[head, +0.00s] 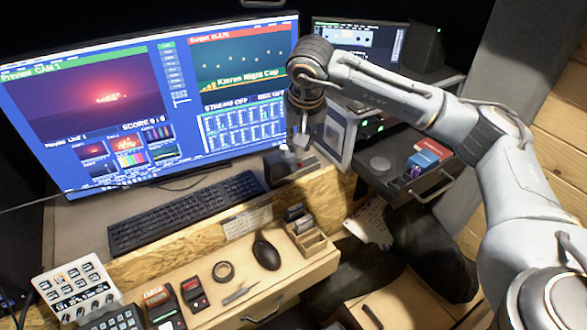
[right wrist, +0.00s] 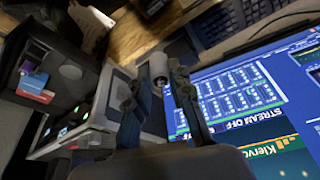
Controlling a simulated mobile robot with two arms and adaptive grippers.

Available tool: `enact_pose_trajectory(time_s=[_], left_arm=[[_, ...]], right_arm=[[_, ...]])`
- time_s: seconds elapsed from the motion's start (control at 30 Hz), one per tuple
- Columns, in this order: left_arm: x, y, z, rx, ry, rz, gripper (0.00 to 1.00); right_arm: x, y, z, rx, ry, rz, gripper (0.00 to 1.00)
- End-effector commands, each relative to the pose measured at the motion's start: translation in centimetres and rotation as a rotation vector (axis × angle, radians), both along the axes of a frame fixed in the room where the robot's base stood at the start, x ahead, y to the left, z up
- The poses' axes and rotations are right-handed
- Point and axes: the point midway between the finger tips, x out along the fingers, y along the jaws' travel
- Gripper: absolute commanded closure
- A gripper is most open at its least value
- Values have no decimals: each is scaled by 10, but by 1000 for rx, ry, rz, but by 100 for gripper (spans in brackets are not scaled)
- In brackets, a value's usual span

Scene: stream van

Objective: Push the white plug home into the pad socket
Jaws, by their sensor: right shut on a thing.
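My right gripper (head: 301,143) points down at the right end of the desk, in front of the monitor. It is shut on a small white piece, which looks like the white plug (right wrist: 158,68), held between the fingertips in the right wrist view. In the head view a small dark box (head: 283,168) sits just below and around the fingertips. I cannot tell if the pad socket is in this box, or whether the plug touches it. A white button pad (head: 75,290) lies at the lower left. My left gripper is not in view.
The large monitor (head: 100,90) stands close to the left of my right gripper. A black keyboard (head: 185,215) lies in front of it. A rack unit (head: 372,128) stands to the right. A mouse (head: 266,252) and small wooden organiser (head: 312,242) are on the lower drawer.

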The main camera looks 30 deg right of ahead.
Motion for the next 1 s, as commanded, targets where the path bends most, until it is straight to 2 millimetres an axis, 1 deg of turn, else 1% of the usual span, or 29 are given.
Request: enact_pose_trajectory(time_s=[0.03, 0.17, 0.2, 0.3, 0.47, 0.5, 0.67, 0.8, 0.9, 1.0], left_arm=[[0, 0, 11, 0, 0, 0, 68], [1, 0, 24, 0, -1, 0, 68], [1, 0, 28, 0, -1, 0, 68], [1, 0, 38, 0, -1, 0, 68], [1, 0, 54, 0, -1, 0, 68], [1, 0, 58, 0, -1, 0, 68], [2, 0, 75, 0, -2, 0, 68], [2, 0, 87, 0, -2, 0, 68], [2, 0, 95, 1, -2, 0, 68], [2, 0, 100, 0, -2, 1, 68]], right_arm=[[12, -12, 14, 2, -2, -31, 100], [38, -43, 32, 2, -7, -94, 100], [45, -53, 38, 2, -6, -114, 100], [60, -80, 51, 2, -7, -164, 100], [79, -124, 73, 3, -7, -242, 100], [83, -135, 78, 3, -6, -262, 100], [92, -181, 97, 4, -1, -341, 100], [94, -219, 112, 7, 6, -404, 100], [92, -241, 119, 7, 13, -441, 100], [90, -257, 123, 10, 17, -468, 100]])
